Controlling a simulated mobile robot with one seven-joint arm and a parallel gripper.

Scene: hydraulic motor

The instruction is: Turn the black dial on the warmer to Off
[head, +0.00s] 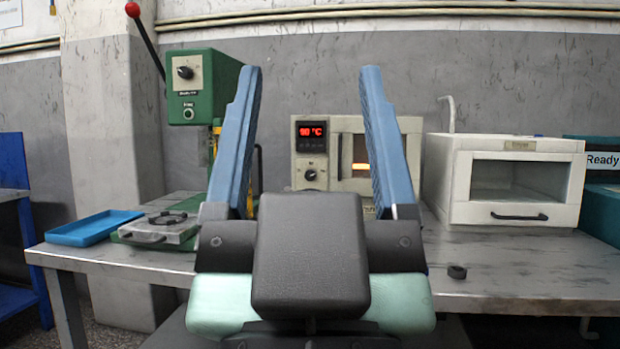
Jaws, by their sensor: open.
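The warmer (407,128) is a cream box at the back of the bench, seen between and behind my gripper's fingers. Its red display (311,131) is lit and seems to read 90 °C. The black dial (310,175) sits below the display; its setting is too small to read. A glowing strip shows through the warmer's window. My gripper (310,85) is open and empty, with two blue fingers spread wide and pointing toward the back. The dial appears between the fingers, left of centre, apart from them. My gripper's body hides the warmer's lower part.
A green press (200,85) with a red-knobbed lever stands left of the warmer. A blue tray (92,228) lies at the bench's left. A white cabinet (510,180) stands close on the right.

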